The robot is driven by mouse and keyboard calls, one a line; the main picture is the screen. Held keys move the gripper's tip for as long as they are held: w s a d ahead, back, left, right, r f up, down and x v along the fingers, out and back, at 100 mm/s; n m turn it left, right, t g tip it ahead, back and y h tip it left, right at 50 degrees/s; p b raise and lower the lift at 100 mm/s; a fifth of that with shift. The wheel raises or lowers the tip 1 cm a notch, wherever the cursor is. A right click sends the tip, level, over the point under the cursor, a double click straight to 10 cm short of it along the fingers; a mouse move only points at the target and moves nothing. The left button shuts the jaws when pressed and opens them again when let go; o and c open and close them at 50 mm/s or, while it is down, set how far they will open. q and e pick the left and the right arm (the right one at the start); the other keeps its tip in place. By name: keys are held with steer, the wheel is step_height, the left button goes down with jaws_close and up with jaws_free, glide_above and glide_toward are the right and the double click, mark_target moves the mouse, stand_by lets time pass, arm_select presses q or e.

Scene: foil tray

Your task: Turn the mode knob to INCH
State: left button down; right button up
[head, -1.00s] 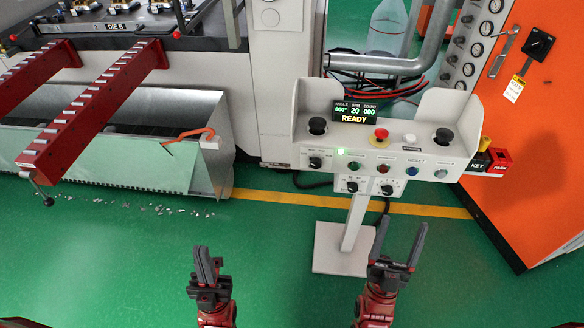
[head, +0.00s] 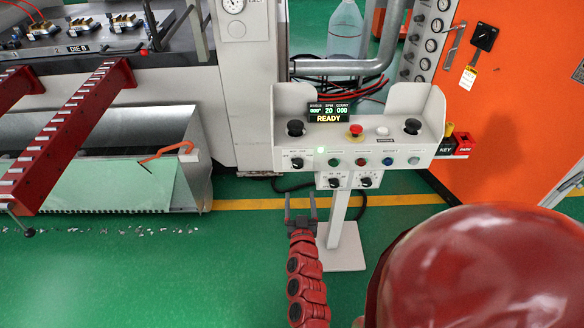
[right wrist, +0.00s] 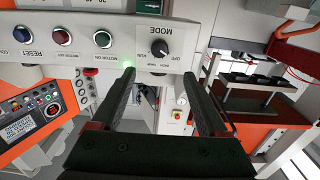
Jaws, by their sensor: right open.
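The mode knob (head: 297,163) is the black knob at the left end of the console's front panel. In the right wrist view the panel is upside down, and the knob (right wrist: 160,48) sits by the word MODE. My right gripper (head: 300,203) is open and empty, just below the panel in the head view. In the right wrist view its fingers (right wrist: 158,76) point towards the knob, which shows between and beyond the tips. They look apart from it. My left gripper is out of view.
The console (head: 420,100) has a red emergency button (head: 355,131), a display (head: 328,113) reading READY and several other buttons. Two lower knobs (head: 365,181) sit beneath the panel. A red-orange hook-like tool (head: 168,152) lies at the left bin.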

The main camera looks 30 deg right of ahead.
mark_target(298, 166)
steer(key=x, duration=1.3)
steer(key=shift+w+d+p, duration=0.15)
steer(key=shift+w+p, duration=0.1)
steer(key=shift+p, duration=0.15)
jaws_close()
steer(key=m+b, duration=0.2)
steer(key=m, duration=0.3)
steer(key=shift+b, duration=0.35)
steer(key=shift+m+b, duration=0.6)
steer(key=shift+m, duration=0.8)
steer(key=shift+r, duration=0.1)
